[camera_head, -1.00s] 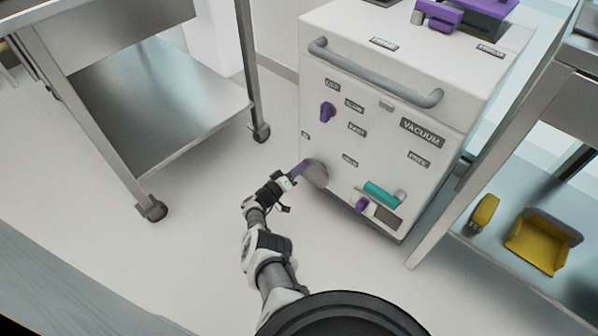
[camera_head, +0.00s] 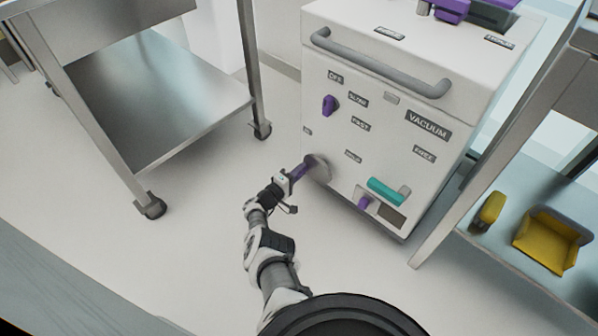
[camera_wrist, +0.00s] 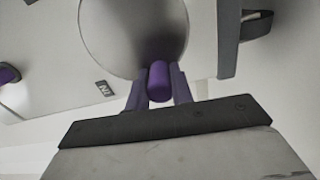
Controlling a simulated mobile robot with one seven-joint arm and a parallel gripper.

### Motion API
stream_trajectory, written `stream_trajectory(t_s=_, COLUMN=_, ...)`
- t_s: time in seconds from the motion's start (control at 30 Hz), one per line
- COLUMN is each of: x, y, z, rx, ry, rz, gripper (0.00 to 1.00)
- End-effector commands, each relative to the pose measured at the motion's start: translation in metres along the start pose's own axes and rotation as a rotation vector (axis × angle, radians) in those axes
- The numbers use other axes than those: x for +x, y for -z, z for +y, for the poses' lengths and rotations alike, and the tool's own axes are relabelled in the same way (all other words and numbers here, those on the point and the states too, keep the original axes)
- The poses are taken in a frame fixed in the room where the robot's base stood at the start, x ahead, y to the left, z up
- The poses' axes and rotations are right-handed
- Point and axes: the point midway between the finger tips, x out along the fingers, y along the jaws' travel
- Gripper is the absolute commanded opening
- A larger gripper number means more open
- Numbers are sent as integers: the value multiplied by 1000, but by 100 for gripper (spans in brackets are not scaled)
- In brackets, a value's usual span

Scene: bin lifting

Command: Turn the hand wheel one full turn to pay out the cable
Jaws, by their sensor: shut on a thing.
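The hand wheel (camera_head: 319,170) is a grey disc low on the front left of the white machine. In the wrist view the wheel (camera_wrist: 135,32) fills the upper middle. A purple handle (camera_wrist: 158,80) stands out from its rim, at the wheel's lower edge in that view. My gripper (camera_head: 301,172) reaches the wheel from the left. In the wrist view my gripper's two purple fingers (camera_wrist: 159,88) are shut on the handle, one on each side. The cable is not seen in either view.
The white machine (camera_head: 380,120) has a grey bar handle (camera_head: 380,65), a purple knob (camera_head: 329,104) and a teal lever (camera_head: 385,190). A steel cart (camera_head: 150,95) stands at left. A shelf at right holds a yellow bin (camera_head: 547,240). The floor between is clear.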

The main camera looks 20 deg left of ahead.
Motion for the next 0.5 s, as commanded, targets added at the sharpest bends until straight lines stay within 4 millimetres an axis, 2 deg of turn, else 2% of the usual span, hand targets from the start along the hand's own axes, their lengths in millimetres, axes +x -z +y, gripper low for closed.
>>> stream_trajectory(t_s=0.47, x=0, y=-2, z=-1, rx=-14, ry=0, rz=-2, gripper=0)
stream_trajectory(t_s=0.5, x=0, y=-2, z=-1, rx=-14, ry=1, rz=-2, gripper=27)
